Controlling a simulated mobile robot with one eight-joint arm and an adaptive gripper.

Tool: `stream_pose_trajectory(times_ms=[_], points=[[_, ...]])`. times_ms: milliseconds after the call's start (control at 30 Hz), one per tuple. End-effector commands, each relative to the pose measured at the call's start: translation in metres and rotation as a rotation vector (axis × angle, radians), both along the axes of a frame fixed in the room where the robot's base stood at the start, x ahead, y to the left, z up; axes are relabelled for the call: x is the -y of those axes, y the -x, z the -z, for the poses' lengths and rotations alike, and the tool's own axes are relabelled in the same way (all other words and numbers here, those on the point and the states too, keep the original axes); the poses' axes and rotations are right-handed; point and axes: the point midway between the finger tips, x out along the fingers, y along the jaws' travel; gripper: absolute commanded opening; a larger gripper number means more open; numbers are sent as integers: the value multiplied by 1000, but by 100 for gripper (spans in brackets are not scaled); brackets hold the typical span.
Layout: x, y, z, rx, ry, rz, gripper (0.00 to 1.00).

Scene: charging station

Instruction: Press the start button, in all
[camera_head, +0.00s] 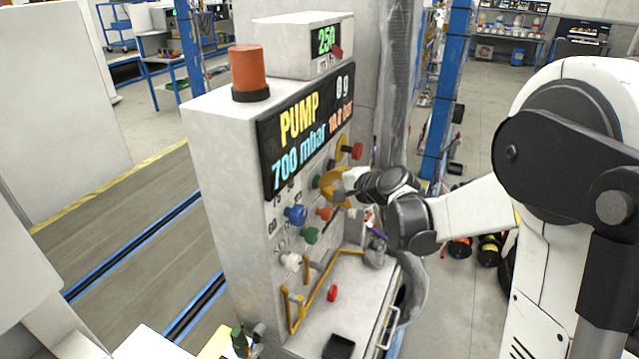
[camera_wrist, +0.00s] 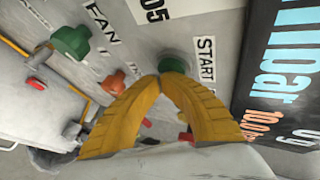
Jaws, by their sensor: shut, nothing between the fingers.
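The start button is a round green button (camera_wrist: 172,65) beside the START label (camera_wrist: 205,60) in the wrist view. In the head view a green button (camera_head: 316,181) shows on the panel just left of my yellow fingers. My gripper (camera_wrist: 170,76) is shut and empty, its two yellow fingertips together at the button's lower edge in the wrist view. In the head view my gripper (camera_head: 325,181) reaches the panel from the right. I cannot tell whether the tips touch the button or whether it is pressed in.
Around it on the panel are a green knob (camera_wrist: 70,41) by the FAN label, an orange knob (camera_wrist: 115,83), a blue knob (camera_head: 296,214) and a red knob (camera_head: 356,151). The PUMP display (camera_head: 305,125) is above. Yellow rails (camera_head: 318,291) stand below.

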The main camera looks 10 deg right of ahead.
Motion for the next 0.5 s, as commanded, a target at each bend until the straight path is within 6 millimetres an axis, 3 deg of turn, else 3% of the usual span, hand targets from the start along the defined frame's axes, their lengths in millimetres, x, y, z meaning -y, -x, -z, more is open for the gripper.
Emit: stream_pose_trajectory(times_ms=[500], points=[[14,11,0,-1,-1,0,0]])
